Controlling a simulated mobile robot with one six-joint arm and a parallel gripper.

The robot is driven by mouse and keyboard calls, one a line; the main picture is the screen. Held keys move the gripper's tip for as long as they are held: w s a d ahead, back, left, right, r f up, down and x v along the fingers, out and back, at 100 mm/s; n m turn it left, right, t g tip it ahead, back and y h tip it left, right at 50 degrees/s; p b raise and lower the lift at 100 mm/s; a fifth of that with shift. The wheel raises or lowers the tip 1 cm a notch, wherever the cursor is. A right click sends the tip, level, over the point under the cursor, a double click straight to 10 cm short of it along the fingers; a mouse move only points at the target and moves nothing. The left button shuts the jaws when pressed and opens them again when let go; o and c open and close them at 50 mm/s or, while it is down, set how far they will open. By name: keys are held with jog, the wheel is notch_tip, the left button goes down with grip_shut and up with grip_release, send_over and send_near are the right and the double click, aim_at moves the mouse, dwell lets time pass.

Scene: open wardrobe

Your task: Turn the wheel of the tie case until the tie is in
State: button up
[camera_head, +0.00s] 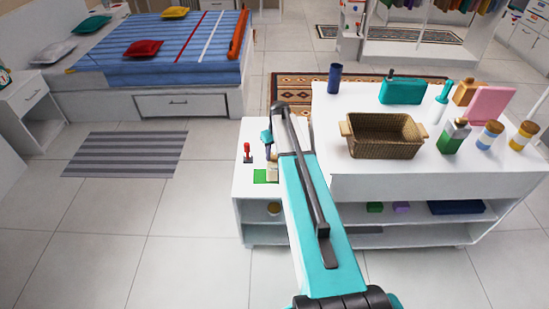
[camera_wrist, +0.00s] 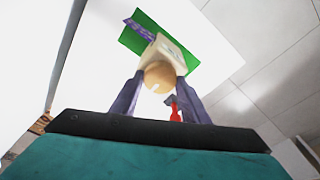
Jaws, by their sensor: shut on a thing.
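The tie case (camera_wrist: 174,51) is a small cream block on a green mat (camera_wrist: 205,68) in the wrist view. Its round tan wheel (camera_wrist: 158,74) faces my gripper. The purple tie (camera_wrist: 138,30) sticks out from the case's far left side as a flat strip across the green. My gripper (camera_wrist: 160,80) has its two purple fingers on either side of the wheel, shut on it. In the head view my gripper (camera_head: 268,143) is above the case (camera_head: 272,173) on the low white cabinet, and my arm hides part of this spot. The tie cannot be made out there.
A red upright object (camera_head: 247,152) stands left of the case; it also shows in the wrist view (camera_wrist: 175,112). A higher white counter (camera_head: 340,115) on the right holds a wicker basket (camera_head: 383,152) and several bottles. Open tiled floor (camera_head: 190,220) lies left.

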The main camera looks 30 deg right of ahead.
dwell(0.3)
jog(key=shift+m+h, duration=0.3)
jog(key=shift+m, duration=1.8)
jog(key=shift+m+h, duration=0.3)
jog(key=shift+m, duration=1.4)
jog(key=m, duration=0.3)
jog(key=shift+g, duration=0.4)
jog(key=shift+m+g+h, duration=0.3)
jog(key=shift+m, duration=1.9)
jog(key=o, duration=0.8)
jog(key=shift+c, duration=0.2)
jog(key=shift+n, duration=0.4)
